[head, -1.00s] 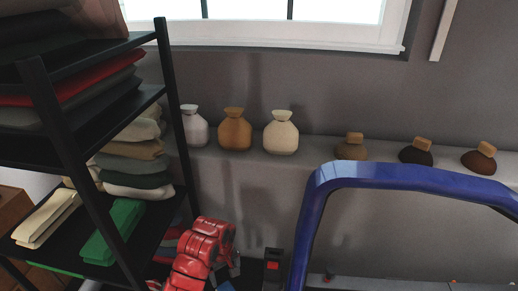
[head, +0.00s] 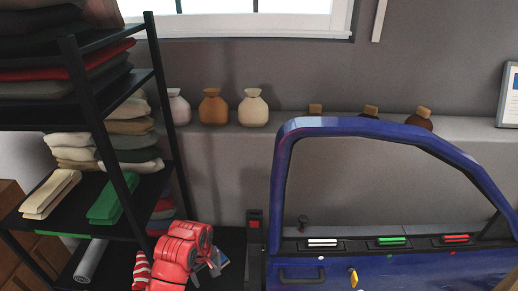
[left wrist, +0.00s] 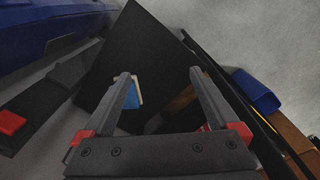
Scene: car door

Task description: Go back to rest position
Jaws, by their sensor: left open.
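My left arm (head: 178,258) is red and shows at the bottom of the head view, between the black shelf rack and the blue car door (head: 285,185). My left gripper (head: 217,266) is mostly hidden there. In the left wrist view my left gripper (left wrist: 160,92) has its two grey fingers wide apart, with nothing held between them. A black surface with a small blue and white item (left wrist: 131,94) lies beyond the fingers. My right gripper is not in view.
A black shelf rack (head: 121,182) with folded cloths stands close on the left. A grey ledge (head: 210,139) along the wall holds several vases. The door carries white, green and red handled pieces (head: 392,240). A dark post with a red part (head: 254,226) stands beside the door.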

